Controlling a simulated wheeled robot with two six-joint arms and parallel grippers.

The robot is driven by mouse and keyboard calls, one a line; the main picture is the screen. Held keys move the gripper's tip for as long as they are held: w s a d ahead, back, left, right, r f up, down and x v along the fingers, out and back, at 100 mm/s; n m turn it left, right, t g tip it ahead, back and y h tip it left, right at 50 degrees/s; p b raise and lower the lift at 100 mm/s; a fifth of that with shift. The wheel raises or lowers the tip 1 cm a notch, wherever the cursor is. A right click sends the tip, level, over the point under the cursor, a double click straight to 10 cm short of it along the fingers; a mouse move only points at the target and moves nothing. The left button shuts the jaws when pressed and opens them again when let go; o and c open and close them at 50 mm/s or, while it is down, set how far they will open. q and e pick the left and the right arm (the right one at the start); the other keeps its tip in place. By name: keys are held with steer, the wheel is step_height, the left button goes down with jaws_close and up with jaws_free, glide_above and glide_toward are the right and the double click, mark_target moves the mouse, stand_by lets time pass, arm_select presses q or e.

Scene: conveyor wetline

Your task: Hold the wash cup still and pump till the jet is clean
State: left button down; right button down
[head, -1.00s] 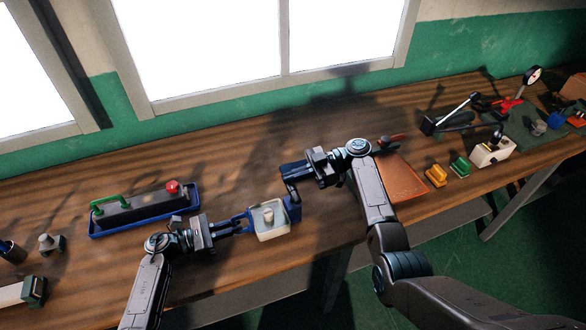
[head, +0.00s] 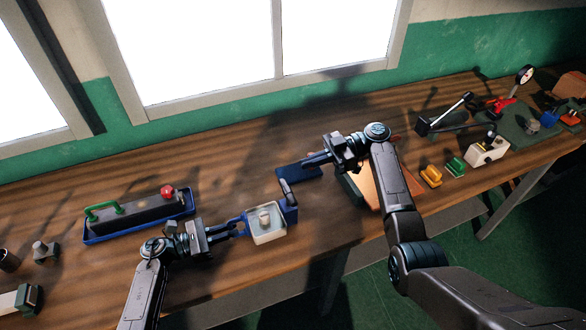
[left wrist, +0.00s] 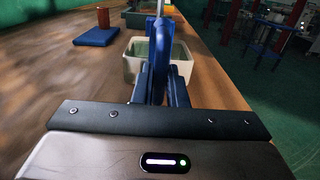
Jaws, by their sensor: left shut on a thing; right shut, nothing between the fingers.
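The wash cup (head: 266,237) is a pale square cup with a small whitish knob inside, near the front edge of the bench. My left gripper (head: 236,229) is shut on its blue handle (head: 243,219). The left wrist view also shows the cup (left wrist: 131,68) upright beyond my fingers. A blue block (head: 290,213) with a dark upright lever (head: 286,190) stands against the cup's right side. My right gripper (head: 305,163) is shut and empty, up and right of the lever, over a flat blue pad (head: 293,177). I cannot see any jet.
A blue tray (head: 140,229) with a dark unit, green handle and red knob (head: 168,191) lies left. An orange-brown surface (head: 364,186) is partly hidden by my right arm. Yellow (head: 431,176) and green (head: 455,167) blocks stand right. Bare wood lies behind the cup.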

arm_select(q)
steer(key=shift+a, duration=0.1)
arm_select(e)
step_height(320, 180, up, 7)
steer(key=d, duration=0.1)
steer(key=shift+w+d+r, duration=0.2)
steer(key=shift+d, duration=0.1)
stand_by(0.3)
stand_by(0.7)
arm_select(q)
steer(key=c, duration=1.5)
jaws_free()
steer(key=shift+s+a+f, duration=0.1)
arm_select(e)
steer(key=shift+f, duration=0.1)
